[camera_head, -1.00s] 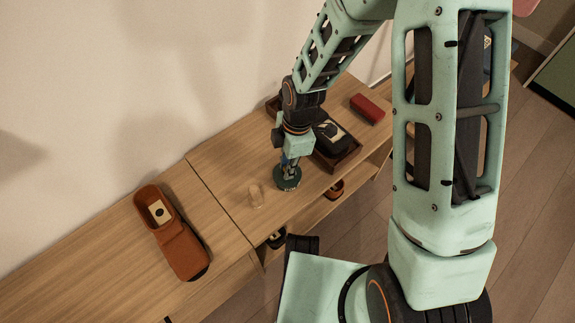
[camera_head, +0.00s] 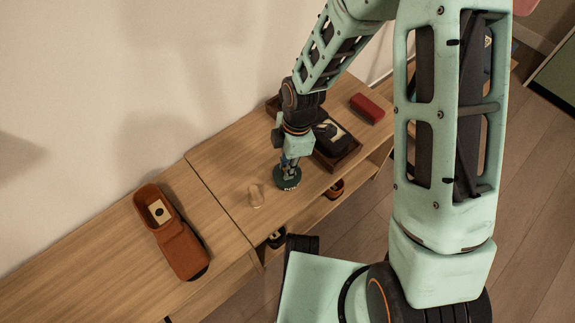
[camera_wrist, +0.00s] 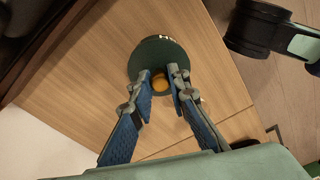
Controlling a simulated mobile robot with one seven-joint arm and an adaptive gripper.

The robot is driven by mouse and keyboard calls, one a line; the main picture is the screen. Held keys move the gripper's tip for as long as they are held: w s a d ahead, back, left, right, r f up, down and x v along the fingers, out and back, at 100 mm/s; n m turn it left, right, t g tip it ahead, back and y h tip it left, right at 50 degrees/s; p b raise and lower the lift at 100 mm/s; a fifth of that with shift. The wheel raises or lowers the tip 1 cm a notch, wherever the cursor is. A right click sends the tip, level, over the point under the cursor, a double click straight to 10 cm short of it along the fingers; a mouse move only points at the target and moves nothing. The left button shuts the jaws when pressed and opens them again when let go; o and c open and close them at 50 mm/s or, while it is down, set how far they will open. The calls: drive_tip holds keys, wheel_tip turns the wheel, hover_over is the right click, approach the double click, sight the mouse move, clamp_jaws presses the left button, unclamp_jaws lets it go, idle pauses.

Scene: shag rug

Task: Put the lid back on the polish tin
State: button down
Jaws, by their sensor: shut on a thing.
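A round dark green piece (camera_head: 288,183) with pale marks on its rim is below my gripper (camera_head: 290,166), over the wooden bench top. In the wrist view the green disc (camera_wrist: 148,52) shows from above, with a small orange-yellow knob (camera_wrist: 160,82) at its middle. My gripper (camera_wrist: 162,90) has its blue-padded fingers on either side of this knob, shut on it. The disc looks like the tin's lid. I see no separate tin, and I cannot tell whether one is under the disc.
A small pale tan object (camera_head: 256,195) stands left of the disc. A dark tray (camera_head: 340,160) with black contents is close behind my gripper. A red box (camera_head: 367,108) lies farther right, and an orange-brown holder (camera_head: 180,247) at left.

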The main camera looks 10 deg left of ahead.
drive_tip(key=c, duration=1.8)
unclamp_jaws()
drive_tip(key=shift+o, duration=0.3)
drive_tip(key=o, duration=0.4)
drive_tip(key=shift+o, duration=0.2)
drive_tip(key=shift+r, duration=0.1)
drive_tip(key=shift+r+p, duration=3)
drive_tip(key=shift+r, duration=0.4)
clamp_jaws()
